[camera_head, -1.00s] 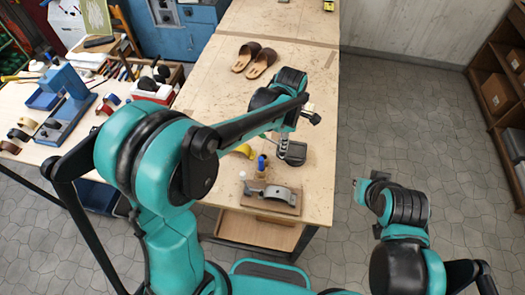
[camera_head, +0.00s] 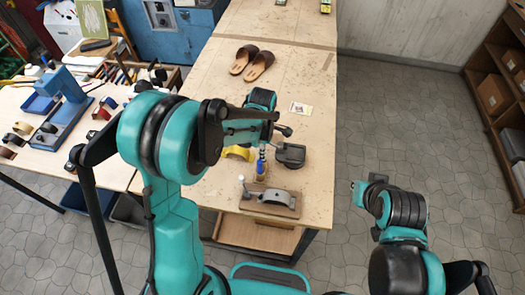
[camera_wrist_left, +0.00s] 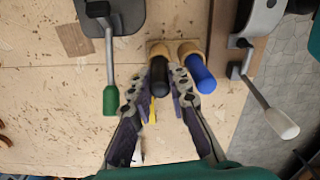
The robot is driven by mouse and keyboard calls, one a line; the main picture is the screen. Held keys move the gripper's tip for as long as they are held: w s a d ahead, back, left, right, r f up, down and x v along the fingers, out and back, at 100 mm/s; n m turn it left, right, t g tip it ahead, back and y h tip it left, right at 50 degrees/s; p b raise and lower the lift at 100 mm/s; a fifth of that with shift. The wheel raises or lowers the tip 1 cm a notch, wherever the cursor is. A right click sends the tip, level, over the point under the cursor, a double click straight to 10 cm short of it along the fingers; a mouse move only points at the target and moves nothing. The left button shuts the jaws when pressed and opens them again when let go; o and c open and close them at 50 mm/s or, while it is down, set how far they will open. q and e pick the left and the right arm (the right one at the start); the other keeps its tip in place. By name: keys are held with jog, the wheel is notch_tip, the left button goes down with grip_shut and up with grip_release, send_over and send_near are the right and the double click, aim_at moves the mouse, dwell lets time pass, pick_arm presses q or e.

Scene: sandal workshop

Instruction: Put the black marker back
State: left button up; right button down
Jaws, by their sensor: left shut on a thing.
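In the left wrist view the black marker (camera_wrist_left: 159,76) stands between the fingertips of my left gripper (camera_wrist_left: 168,80), which is shut on it. Its far end meets a round wooden holder (camera_wrist_left: 157,48); I cannot tell how deep it sits. The blue marker (camera_wrist_left: 200,74) stands in a wooden holder (camera_wrist_left: 188,47) just right of it, close to the right finger. In the head view my left gripper (camera_head: 262,151) is over the holder (camera_head: 260,177), and its arm partly hides the area. My right gripper (camera_head: 374,179) is off the table to the right; its fingers are unclear.
A dark tool with a green-handled lever (camera_wrist_left: 110,98) stands left of the markers in the wrist view. A clamp on a wooden board (camera_head: 270,201) lies nearest the table's front edge. A yellow tape dispenser (camera_head: 238,153), sandals (camera_head: 251,62) and a card (camera_head: 301,108) lie around on the table.

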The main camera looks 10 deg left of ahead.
pick_arm(q)
jog(key=shift+f, duration=0.2)
jog(key=o, duration=0.6)
jog(key=shift+r, duration=0.15)
jog(key=shift+r, duration=0.3)
notch_tip(320, 180, up, 11)
jog(key=p, duration=0.2)
jog(key=s+a+r+m+t, duration=0.1)
jog(key=s+a+m+t, duration=0.1)
jog(key=s+m, duration=0.3)
jog(key=s+a+r+m+t, duration=0.2)
jog(key=s+m, duration=0.3)
jog(key=m, duration=0.3)
jog(key=s+a+r+m+t, duration=0.2)
jog(key=s+a+m+t, duration=0.1)
jog(key=s+m, duration=0.2)
jog(key=shift+s+a+m, duration=0.25)
jog(key=shift+s+m, duration=0.05)
jog(key=shift+m, duration=0.6)
